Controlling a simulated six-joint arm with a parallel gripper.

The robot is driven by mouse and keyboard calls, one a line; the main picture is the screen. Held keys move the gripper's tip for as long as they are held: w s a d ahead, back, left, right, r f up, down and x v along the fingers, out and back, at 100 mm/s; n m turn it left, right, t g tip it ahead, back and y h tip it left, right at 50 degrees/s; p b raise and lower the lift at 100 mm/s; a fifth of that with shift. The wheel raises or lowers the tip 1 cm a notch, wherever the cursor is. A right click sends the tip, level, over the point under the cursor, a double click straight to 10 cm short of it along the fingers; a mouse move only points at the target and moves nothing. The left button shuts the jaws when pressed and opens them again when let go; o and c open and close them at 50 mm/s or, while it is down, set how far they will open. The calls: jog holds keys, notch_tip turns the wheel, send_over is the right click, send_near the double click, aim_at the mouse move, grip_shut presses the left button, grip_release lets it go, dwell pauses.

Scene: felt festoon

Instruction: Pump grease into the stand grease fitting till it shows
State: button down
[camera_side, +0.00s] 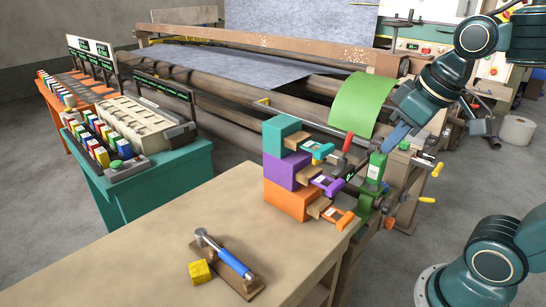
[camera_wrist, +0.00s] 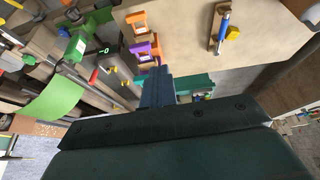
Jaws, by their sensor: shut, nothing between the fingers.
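My gripper (camera_side: 396,138) is shut and empty, above and beside a green stand unit (camera_side: 375,170) at the table's right end. In the wrist view its blue fingers (camera_wrist: 158,86) are together, with nothing between them. The green unit also shows at the upper left of the wrist view (camera_wrist: 76,46). It has a pale label and levers around it, one with a red grip (camera_side: 347,142). I cannot make out the grease fitting or any grease on it. A blue-handled tool (camera_side: 234,262) with a metal head lies on a wooden rest on the table; I cannot tell whether it pumps grease.
Teal (camera_side: 281,135), purple (camera_side: 281,170) and orange (camera_side: 287,201) blocks with clamp-like pieces stand stacked at the table's right edge. A yellow cube (camera_side: 199,272) is beside the tool rest. A green sheet (camera_side: 362,104) hangs behind. The table's (camera_side: 150,250) middle is clear.

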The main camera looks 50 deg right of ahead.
jog(key=w+d+r+g, duration=0.2)
jog(key=w+d+r, duration=0.1)
jog(key=w+d, duration=0.4)
jog(key=g, duration=0.3)
send_over(383, 141)
notch_tip(383, 141, down, 5)
jog(key=shift+y, duration=0.3)
jog(key=shift+a+f, duration=0.1)
notch_tip(383, 141, down, 14)
jog(key=shift+r, duration=0.15)
dwell(0.5)
